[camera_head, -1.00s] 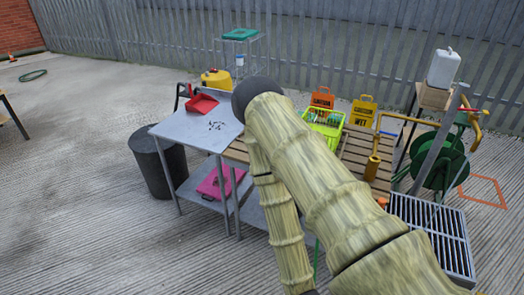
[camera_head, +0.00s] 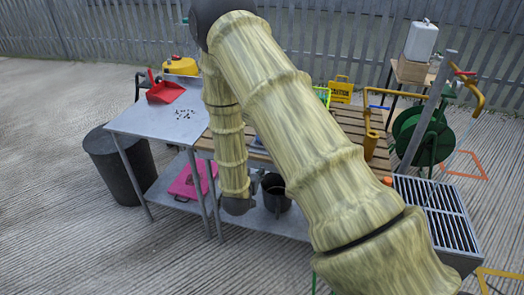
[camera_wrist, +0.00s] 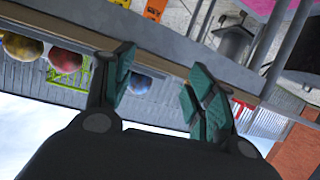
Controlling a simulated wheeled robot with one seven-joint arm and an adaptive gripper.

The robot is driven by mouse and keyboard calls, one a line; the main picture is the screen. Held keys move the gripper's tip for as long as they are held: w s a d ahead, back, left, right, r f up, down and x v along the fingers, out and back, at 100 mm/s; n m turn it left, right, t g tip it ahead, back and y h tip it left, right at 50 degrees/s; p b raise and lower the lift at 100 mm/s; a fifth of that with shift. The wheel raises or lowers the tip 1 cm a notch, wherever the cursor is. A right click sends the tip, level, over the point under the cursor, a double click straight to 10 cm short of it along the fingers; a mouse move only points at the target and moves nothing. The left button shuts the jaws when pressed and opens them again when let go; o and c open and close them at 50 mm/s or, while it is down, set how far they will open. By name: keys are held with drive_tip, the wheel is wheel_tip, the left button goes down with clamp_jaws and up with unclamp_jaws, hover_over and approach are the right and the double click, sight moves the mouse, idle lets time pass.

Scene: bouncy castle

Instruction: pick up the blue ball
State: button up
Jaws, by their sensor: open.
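In the head view the crate (camera_head: 322,95) is mostly hidden by my arm, the blue ball cannot be seen, and my gripper cannot be made out.
A metal table (camera_head: 150,118) with a red dustpan (camera_head: 165,91) stands left of my arm, beside a slatted wooden table (camera_head: 350,122). Open floor lies at the left.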

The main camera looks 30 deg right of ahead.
drive_tip(key=w+d+r+h, duration=0.1)
drive_tip(key=w+d, duration=0.1)
drive_tip(key=w+d+r+m+h, duration=0.1)
drive_tip(key=w+d+r, duration=0.1)
drive_tip(key=w+d+r+m+b, duration=0.1)
drive_tip(key=w+d+r, duration=0.1)
drive_tip(key=shift+w+d+r+h, duration=0.1)
drive_tip(key=shift+w+d+h, duration=0.1)
drive_tip(key=shift+d+h, duration=0.2)
drive_tip(key=shift+p+x, duration=0.6)
drive_tip(key=shift+x, duration=2.4)
drive_tip(key=shift+a, duration=0.1)
drive_tip(key=c, duration=0.5)
